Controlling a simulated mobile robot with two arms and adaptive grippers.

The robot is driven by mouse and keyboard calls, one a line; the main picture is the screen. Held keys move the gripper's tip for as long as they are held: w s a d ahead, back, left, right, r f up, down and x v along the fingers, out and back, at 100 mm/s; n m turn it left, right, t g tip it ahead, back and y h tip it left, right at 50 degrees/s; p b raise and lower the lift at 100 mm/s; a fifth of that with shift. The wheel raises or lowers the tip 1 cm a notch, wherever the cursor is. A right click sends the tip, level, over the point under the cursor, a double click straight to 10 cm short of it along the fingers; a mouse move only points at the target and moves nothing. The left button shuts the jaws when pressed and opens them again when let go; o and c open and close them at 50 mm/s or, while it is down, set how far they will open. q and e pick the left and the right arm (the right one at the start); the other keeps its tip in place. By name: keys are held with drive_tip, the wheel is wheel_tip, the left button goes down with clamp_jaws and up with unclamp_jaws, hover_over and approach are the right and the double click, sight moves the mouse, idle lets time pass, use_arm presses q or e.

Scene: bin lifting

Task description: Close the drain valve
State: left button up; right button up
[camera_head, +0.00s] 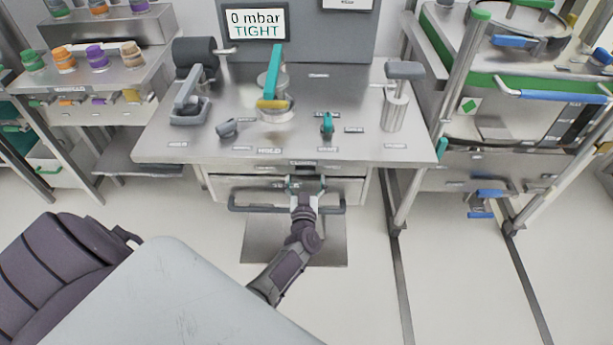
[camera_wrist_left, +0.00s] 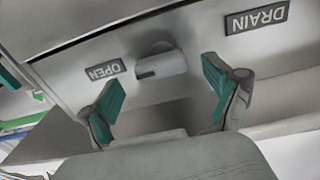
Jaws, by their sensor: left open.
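The drain valve shows in the left wrist view as a short grey knob (camera_wrist_left: 160,62) on a grey front panel. It sits between an "OPEN" label and a "DRAIN" label, both upside down in that view. My left gripper (camera_wrist_left: 163,78) is open, with its teal pads on either side of the knob and gaps visible between. I cannot tell how deep the pads reach. In the head view my left gripper (camera_head: 306,184) is at the front of the bench, below the top's edge. The valve cannot be made out there. My right gripper is not in view.
The steel bench top (camera_head: 225,152) carries a teal-handled clamp (camera_head: 273,72), a small teal valve (camera_head: 327,123) and grey fittings. A bar handle (camera_head: 250,208) runs below its front. A screen (camera_head: 255,23) reads "0 mbar TIGHT". Racks stand left and right.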

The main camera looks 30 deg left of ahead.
sight(305, 174)
use_arm(q)
drive_tip(key=b+x, duration=0.1)
drive_tip(key=x, duration=0.1)
drive_tip(key=shift+w+a+f, duration=0.15)
drive_tip(key=shift+w+a, duration=0.25)
drive_tip(key=shift+w, duration=0.25)
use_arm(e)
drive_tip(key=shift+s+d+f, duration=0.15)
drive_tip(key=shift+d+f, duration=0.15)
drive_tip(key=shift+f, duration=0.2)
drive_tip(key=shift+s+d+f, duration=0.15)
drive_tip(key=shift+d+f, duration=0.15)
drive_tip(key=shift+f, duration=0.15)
use_arm(q)
drive_tip(key=c, duration=1.2)
drive_tip(key=shift+o, duration=0.2)
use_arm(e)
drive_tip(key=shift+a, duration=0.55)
